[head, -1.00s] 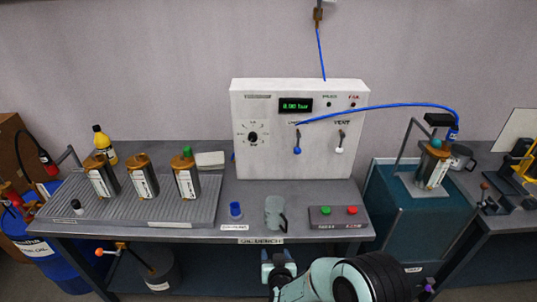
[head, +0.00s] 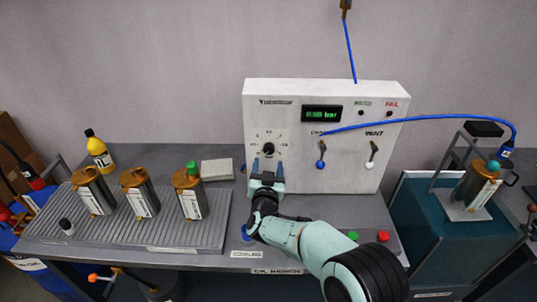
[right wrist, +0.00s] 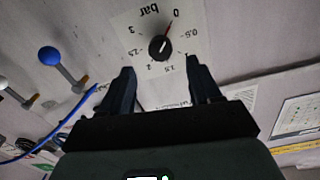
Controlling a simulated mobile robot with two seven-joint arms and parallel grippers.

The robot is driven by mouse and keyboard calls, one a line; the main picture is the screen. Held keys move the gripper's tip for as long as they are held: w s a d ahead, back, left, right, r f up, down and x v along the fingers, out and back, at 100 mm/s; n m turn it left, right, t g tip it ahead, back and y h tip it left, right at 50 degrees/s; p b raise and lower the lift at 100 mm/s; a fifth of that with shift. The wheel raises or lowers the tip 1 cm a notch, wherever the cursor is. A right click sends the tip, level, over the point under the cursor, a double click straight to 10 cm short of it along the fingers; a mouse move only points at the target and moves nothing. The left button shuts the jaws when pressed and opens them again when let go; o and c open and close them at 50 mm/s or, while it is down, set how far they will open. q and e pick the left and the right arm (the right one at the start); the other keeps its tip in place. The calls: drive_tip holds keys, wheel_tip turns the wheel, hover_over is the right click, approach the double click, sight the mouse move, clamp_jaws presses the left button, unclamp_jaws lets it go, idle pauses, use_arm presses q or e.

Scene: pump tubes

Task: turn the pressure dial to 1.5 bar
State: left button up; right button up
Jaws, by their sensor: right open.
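The pressure dial (head: 269,149) is a small black knob on the left part of the white panel. In the right wrist view the dial (right wrist: 161,47) sits on a white scale marked from 0 to 3 bar, and its red line points close to 0. My right gripper (head: 268,167) is open and empty just below the dial. In the right wrist view its fingers (right wrist: 160,68) are spread on either side of the knob's line, apart from it. The green display (head: 321,113) reads about zero bar; its digits are blurred. My left gripper is out of view.
A blue lever (head: 321,155) and a white lever (head: 371,155) stick out to the right of the dial. A blue hose (head: 430,109) runs from the panel to the right. Several metal canisters stand on a ribbed tray (head: 200,233) at the left.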

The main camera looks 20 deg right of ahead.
sight(269, 152)
drive_tip(key=x, duration=0.6)
drive_tip(key=shift+a+p, duration=0.1)
drive_tip(key=shift+p, duration=0.3)
drive_tip(key=c, duration=1.1)
drive_tip(key=shift+o, duration=0.3)
